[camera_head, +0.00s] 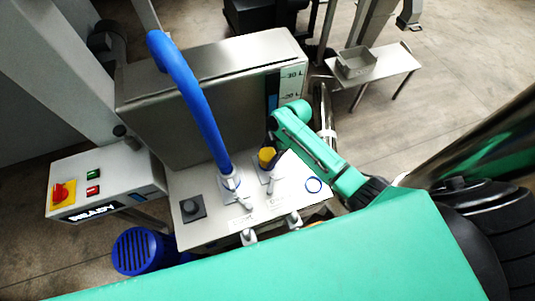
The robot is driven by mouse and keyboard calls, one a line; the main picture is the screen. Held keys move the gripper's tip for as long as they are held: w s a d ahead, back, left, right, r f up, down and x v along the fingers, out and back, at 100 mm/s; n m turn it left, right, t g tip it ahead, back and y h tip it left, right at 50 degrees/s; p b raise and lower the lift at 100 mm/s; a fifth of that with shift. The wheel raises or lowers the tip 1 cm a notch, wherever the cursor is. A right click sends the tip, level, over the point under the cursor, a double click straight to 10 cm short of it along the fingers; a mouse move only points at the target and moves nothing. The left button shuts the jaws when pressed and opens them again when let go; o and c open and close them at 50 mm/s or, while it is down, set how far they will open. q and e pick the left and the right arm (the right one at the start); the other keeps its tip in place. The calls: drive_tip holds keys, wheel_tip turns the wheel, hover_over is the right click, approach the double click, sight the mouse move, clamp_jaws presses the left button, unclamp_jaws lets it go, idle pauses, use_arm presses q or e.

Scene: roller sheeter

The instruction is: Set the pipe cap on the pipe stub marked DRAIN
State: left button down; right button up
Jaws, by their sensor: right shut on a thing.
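A yellow pipe cap (267,157) shows at the tip of my right gripper (271,146), which comes in from the right and is shut on it. The cap is over a short pipe stub (268,176) on the light metal panel (215,218); I cannot tell whether they touch. A small label lies in front of this stub, too small to read surely. A second stub to its left carries a blue hose (195,95). My left gripper is not in view.
A control box (105,185) is at left, above a blue basket (145,250). A side table (385,67) stands back right.

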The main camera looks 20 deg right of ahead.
drive_tip(key=shift+f, duration=0.35)
idle(0.3)
drive_tip(key=o, duration=1.4)
drive_tip(key=shift+c, duration=0.2)
drive_tip(key=b+v, duration=0.1)
drive_tip(key=v, duration=0.6)
drive_tip(key=shift+d+r, duration=0.1)
drive_tip(key=shift+r, duration=0.2)
